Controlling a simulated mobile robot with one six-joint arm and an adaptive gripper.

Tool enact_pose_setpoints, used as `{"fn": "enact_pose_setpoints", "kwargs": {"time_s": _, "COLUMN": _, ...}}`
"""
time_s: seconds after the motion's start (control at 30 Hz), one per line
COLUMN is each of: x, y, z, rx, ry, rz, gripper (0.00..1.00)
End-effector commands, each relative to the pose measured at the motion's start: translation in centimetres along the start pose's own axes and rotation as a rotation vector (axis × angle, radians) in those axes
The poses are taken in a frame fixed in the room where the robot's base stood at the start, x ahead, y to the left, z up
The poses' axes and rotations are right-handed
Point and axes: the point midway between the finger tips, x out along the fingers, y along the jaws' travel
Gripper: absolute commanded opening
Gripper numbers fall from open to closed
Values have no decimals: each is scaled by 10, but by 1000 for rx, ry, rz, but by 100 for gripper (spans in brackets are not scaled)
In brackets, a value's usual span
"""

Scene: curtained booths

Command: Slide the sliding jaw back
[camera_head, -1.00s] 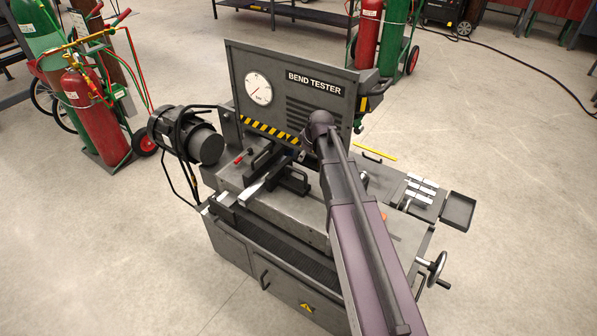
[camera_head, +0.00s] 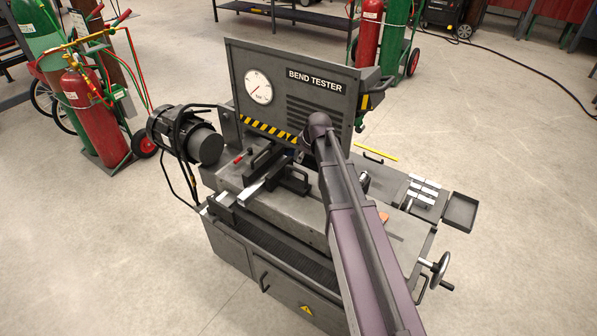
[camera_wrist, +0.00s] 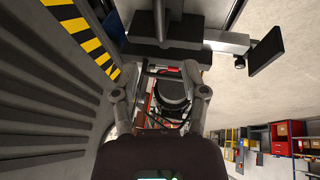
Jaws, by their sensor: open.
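The bend tester (camera_head: 310,110) stands in the middle of the head view. Its dark sliding jaw, with a loop handle (camera_head: 291,182), sits on the grey bed below the striped edge. A pale metal strip (camera_head: 251,191) lies left of it. My arm comes in from the lower right and hides my gripper in the head view. In the wrist view my gripper (camera_wrist: 160,70) has its two fingers apart with nothing visibly held. A dark bar and post (camera_wrist: 158,42), apparently part of the jaw assembly, appears just beyond the fingertips; whether they touch is unclear.
The upright panel's striped edge (camera_wrist: 88,38) is close on the left in the wrist view. A motor (camera_head: 187,135) stands left of the bed. A handwheel (camera_head: 437,268), white blocks (camera_head: 423,190) and a small tray (camera_head: 461,211) are on the right.

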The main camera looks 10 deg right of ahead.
Motion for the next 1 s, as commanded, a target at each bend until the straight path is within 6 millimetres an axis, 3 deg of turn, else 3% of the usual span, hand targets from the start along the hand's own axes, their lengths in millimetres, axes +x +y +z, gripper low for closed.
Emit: {"fn": "enact_pose_setpoints", "kwargs": {"time_s": 1.0, "x": 92, "y": 1, "z": 2, "rx": 1, "ry": 0, "rz": 1, "gripper": 57}}
